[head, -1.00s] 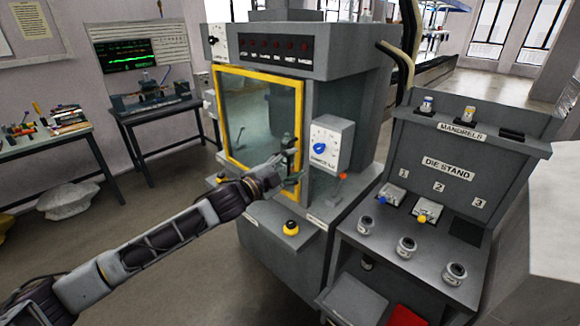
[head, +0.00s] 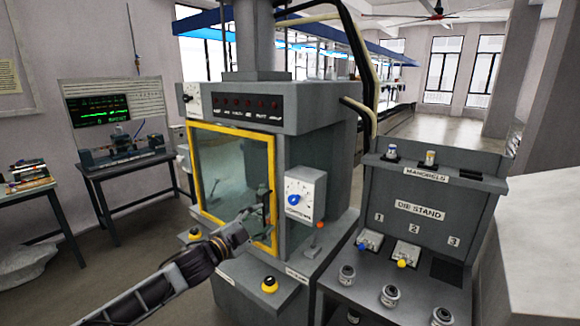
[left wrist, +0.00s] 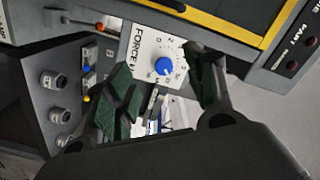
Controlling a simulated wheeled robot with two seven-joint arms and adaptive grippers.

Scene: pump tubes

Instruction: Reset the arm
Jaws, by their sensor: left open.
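My left arm reaches in from the lower left in the head view. Its gripper (head: 258,212) is in front of the yellow-framed door of the grey machine (head: 318,135), just left of the force dial box (head: 305,195). In the left wrist view the same gripper (left wrist: 165,100) has its two green-padded fingers apart, with nothing between them that I can see held. The blue force knob (left wrist: 164,66) shows beyond the fingers. I cannot tell whether a finger touches the door. My right gripper is not in view.
The die stand (head: 420,212) is at the right, with several dies on its shelf and mandrels on top. A table with a monitor (head: 98,108) stands at the left. Grey floor is open between.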

